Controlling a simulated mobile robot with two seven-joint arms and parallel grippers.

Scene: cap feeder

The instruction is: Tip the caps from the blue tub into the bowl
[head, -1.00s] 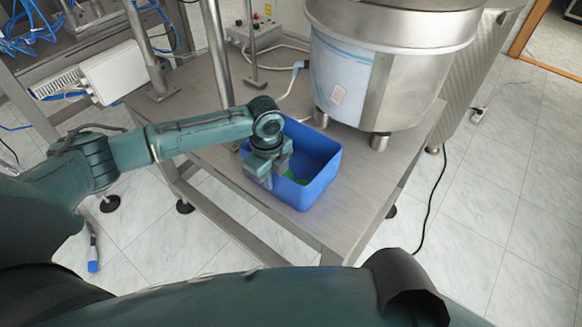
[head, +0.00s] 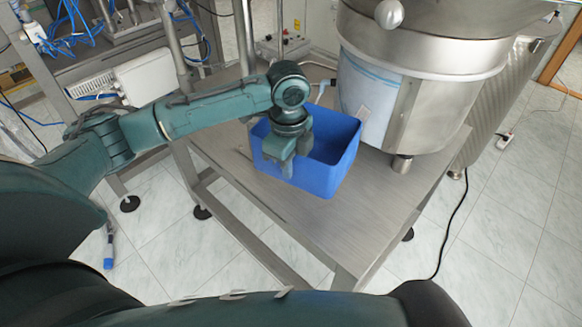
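The blue tub (head: 334,176) is in the middle of the head view, held above the steel table, roughly upright. My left gripper (head: 281,166) is at the tub's left side, shut on its wall, one finger outside. The other finger is largely hidden. The inside of the tub is mostly hidden by its near wall and my gripper, and no caps show in it now. The large steel bowl (head: 425,42) stands behind and right of the tub, its rim higher than the tub. The bowl's inside is barely visible. My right gripper is not in view.
The steel table (head: 345,232) is bare in front of the tub. A steel post (head: 243,35) rises behind my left arm. A foot (head: 402,163) under the bowl stands right of the tub. A rounded metal knob (head: 389,13) shows at the bowl's top.

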